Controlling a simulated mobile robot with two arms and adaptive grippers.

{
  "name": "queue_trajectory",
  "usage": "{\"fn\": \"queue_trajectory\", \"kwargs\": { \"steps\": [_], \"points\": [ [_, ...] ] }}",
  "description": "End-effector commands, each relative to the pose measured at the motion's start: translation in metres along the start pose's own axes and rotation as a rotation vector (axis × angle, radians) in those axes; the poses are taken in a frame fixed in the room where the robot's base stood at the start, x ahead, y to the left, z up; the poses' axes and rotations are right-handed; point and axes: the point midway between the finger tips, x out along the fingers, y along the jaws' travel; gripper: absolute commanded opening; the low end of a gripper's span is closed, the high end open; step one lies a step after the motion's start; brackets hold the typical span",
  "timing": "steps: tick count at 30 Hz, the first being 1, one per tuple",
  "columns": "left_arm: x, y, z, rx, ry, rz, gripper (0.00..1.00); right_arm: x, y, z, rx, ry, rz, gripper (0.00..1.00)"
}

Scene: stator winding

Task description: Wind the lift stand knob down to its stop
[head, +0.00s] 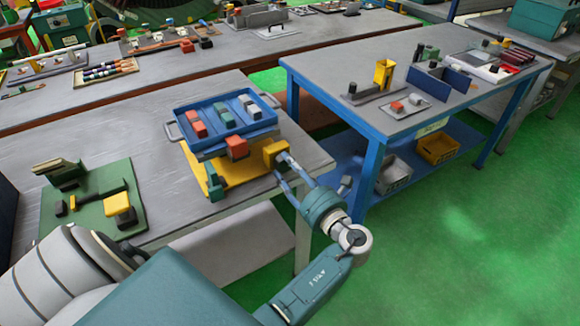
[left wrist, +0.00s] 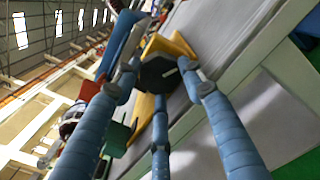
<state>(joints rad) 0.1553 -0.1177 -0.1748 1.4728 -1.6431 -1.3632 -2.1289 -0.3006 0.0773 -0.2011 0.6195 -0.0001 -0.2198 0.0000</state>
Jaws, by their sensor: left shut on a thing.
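The lift stand has a yellow base plate (head: 232,176) on the grey table and carries a blue tray (head: 180,119). A yellow block (head: 274,149) sits at its right side. My left gripper (head: 284,167) reaches this side from the right. In the left wrist view the knob (left wrist: 158,74) is dark and faceted, with a pale mark on its face, in front of a yellow part (left wrist: 170,44). The three blue fingers of my left gripper (left wrist: 160,88) are shut around it. My right gripper is not in view.
The tray holds red, green and grey blocks. A red block (head: 237,148) and a green part (head: 215,186) are at the stand's front. A green fixture (head: 100,205) stands on the left of the table. A blue-framed table (head: 345,110) stands right, across a gap.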

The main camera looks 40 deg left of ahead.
Motion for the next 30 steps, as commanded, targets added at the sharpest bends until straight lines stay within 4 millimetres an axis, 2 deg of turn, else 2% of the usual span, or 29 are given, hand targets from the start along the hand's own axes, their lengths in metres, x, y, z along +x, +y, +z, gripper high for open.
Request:
{"fn": "queue_trajectory", "kwargs": {
  "steps": [12, 27, 28, 30],
  "points": [
    [0.0004, -0.0004, -0.0028, -0.177, 0.005, 0.001, 0.15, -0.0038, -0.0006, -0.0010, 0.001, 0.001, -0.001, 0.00],
    [0.0004, -0.0005, -0.0034, -0.194, 0.005, 0.001, 0.15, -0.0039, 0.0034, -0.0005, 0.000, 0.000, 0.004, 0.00],
    [0.0004, -0.0005, -0.0034, -0.194, 0.005, 0.001, 0.47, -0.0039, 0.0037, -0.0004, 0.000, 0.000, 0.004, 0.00],
    [0.0003, -0.0005, -0.0032, -0.194, 0.005, 0.001, 0.49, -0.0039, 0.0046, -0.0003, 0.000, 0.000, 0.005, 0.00]
  ]
}}
